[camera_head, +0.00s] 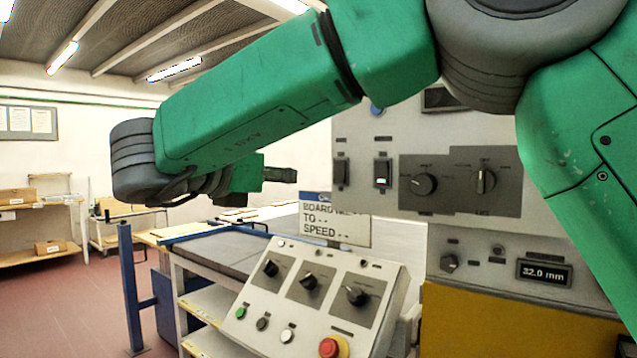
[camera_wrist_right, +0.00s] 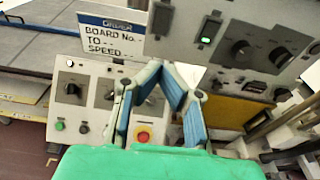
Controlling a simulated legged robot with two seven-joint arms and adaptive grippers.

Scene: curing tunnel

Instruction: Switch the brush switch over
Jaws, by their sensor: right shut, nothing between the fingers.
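The brush switch cannot be told by its label, as the small print is not legible. Two rocker switches sit on the grey upper panel: a dark one (camera_head: 341,173) and, to its right, one with a lit green face (camera_head: 382,174). The wrist view also shows the dark rocker (camera_wrist_right: 162,19) and the green-lit one (camera_wrist_right: 209,29). My right gripper (camera_head: 293,176) points right, its tip left of the dark rocker in the picture. In the wrist view its blue-padded fingers (camera_wrist_right: 163,66) converge, shut and empty, below the dark rocker. Contact is not visible. My left gripper is out of view.
Rotary knobs (camera_head: 424,184) sit right of the rockers. A sloped console (camera_head: 262,308) with knobs, buttons and a red stop button (camera_head: 331,347) stands below. A white sign (camera_head: 334,222) rises behind it.

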